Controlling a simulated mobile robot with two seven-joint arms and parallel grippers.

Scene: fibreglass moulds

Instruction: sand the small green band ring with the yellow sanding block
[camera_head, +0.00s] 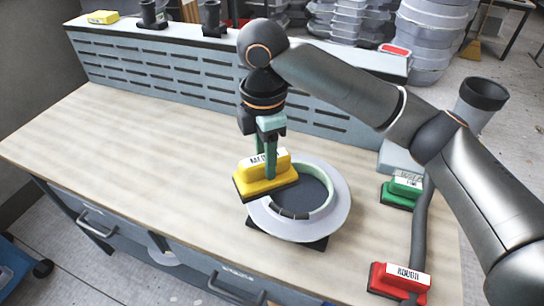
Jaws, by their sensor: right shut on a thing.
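My right gripper (267,150) is shut on the yellow sanding block (266,180), which has a white label on top and a dark base. It holds the block over the left rim of the green band ring (326,206). I cannot tell whether the block touches the ring. The ring is pale green with a dark inside and a dark stretch along its front edge. It sits on a round light grey disc (335,225) with a dark base under it. The block hides the ring's left part. My left gripper is out of view.
A green block (401,194) and a red block (399,281) labelled "ROUGH" lie on the bench (150,165) at the right. A slotted panel (170,82) runs along the back, with another yellow block (103,17) on its ledge. The bench's left side is clear.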

